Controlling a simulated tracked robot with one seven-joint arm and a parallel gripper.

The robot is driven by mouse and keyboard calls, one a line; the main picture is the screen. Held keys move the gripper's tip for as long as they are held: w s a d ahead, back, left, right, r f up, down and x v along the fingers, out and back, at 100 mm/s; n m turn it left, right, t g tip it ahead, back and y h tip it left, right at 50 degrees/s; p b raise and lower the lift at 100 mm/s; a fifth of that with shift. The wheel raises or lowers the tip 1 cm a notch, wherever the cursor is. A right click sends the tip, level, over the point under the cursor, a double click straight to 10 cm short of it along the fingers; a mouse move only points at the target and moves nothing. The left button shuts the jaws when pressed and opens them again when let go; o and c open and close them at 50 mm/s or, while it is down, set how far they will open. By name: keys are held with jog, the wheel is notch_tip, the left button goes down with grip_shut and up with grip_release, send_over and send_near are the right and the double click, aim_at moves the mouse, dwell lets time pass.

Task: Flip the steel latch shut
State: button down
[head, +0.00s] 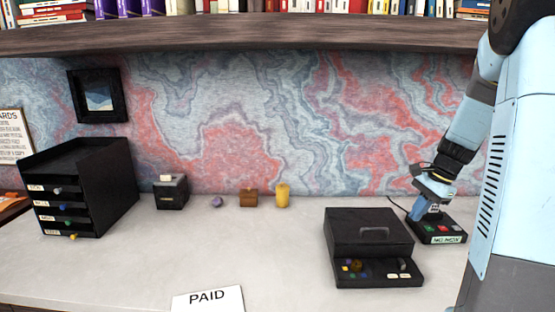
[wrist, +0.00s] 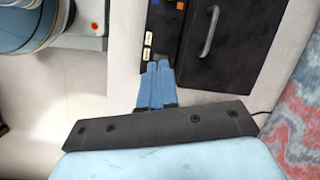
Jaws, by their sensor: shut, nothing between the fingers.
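A black box (head: 368,228) with a grey handle on its lid stands at the right of the desk. Its lid also shows in the wrist view (wrist: 235,50). On its front ledge, a small greyish piece (head: 402,264) at the right may be the steel latch; it is too small to tell its position. I cannot make out the latch in the wrist view. My gripper (head: 416,212) is shut and empty, behind and to the right of the black box. In the wrist view its blue fingers (wrist: 158,66) lie together beside the box's edge, partly covering it.
A labelled button box (head: 440,231) with red and green buttons stands close to my gripper. A drawer unit (head: 90,190), small dark box (head: 171,195), brown block (head: 249,198) and yellow cylinder (head: 283,195) stand left. A PAID card (head: 208,299) is in front.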

jog(key=s+a+r+n+t+h, duration=0.1)
jog(key=s+a+r+n+t, duration=0.1)
jog(key=s+a+r+n, duration=0.5)
jog(key=s+a+r+n+t+h, duration=0.2)
jog(key=s+a+r+n, duration=0.4)
jog(key=s, duration=0.8)
jog(key=shift+a+r+n+t, duration=0.4)
jog(key=shift+a+n, duration=0.1)
jog(key=shift+a, duration=0.75)
jog(key=c, duration=1.6)
grip_release()
jog(key=shift+s+f, duration=0.1)
jog(key=shift+s, duration=0.15)
jog(key=o, duration=0.3)
jog(key=shift+w, duration=0.1)
jog(key=shift+o, duration=1.3)
jog(key=w+d+f+g, duration=0.1)
jog(key=w+d, duration=0.1)
jog(key=w, duration=0.5)
jog(key=shift+w+d+f, duration=0.2)
jog(key=shift+d+f, duration=0.05)
jog(key=shift+d, duration=0.05)
jog(key=g, duration=0.5)
send_over(401, 260)
notch_tip(401, 260, down, 18)
notch_tip(401, 260, down, 13)
jog(key=shift+s+f, duration=0.1)
